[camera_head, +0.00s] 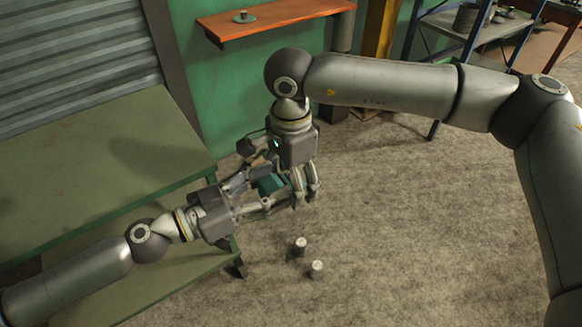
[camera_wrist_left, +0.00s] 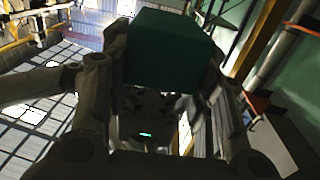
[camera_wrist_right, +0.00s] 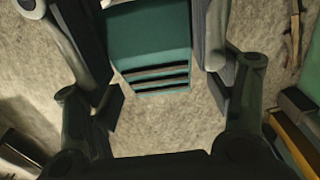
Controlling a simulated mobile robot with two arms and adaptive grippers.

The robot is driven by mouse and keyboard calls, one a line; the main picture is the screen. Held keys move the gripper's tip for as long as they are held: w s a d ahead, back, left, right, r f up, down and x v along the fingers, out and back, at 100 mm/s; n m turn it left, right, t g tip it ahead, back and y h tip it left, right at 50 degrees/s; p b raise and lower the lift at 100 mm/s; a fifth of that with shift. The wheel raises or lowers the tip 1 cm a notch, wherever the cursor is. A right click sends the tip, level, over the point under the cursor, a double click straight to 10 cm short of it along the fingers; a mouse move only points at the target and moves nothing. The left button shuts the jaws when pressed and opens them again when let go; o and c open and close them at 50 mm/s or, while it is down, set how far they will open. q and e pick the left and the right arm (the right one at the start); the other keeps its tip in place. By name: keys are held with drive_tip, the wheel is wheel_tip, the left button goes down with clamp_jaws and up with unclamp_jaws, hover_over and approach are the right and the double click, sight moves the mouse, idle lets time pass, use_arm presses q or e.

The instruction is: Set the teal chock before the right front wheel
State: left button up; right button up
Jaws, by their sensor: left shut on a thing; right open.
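The teal chock (camera_head: 270,184) is in the air above the floor in the head view, partly hidden by fingers. My left gripper (camera_head: 277,189) is shut on it; the left wrist view shows the block's dark teal face (camera_wrist_left: 168,48) between the fingers. My right gripper (camera_head: 302,188) points down right beside the chock and is open. In the right wrist view the chock (camera_wrist_right: 148,35), with dark ridges across one end, lies between its two spread fingers; contact cannot be told. No wheel can be made out.
Two small grey cylinders (camera_head: 300,246) (camera_head: 316,269) stand on the bare floor below the grippers. A green bench (camera_head: 110,150) is at the left. An orange shelf (camera_head: 275,17) is on the green wall; a metal rack (camera_head: 490,35) stands behind.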

use_arm(q)
drive_tip(key=shift+r, duration=0.1)
use_arm(e)
drive_tip(key=c, duration=1.1)
use_arm(q)
drive_tip(key=o, duration=1.2)
use_arm(e)
drive_tip(key=shift+c, duration=0.4)
use_arm(q)
drive_tip(key=shift+s+a, duration=0.1)
drive_tip(key=shift+a, duration=0.05)
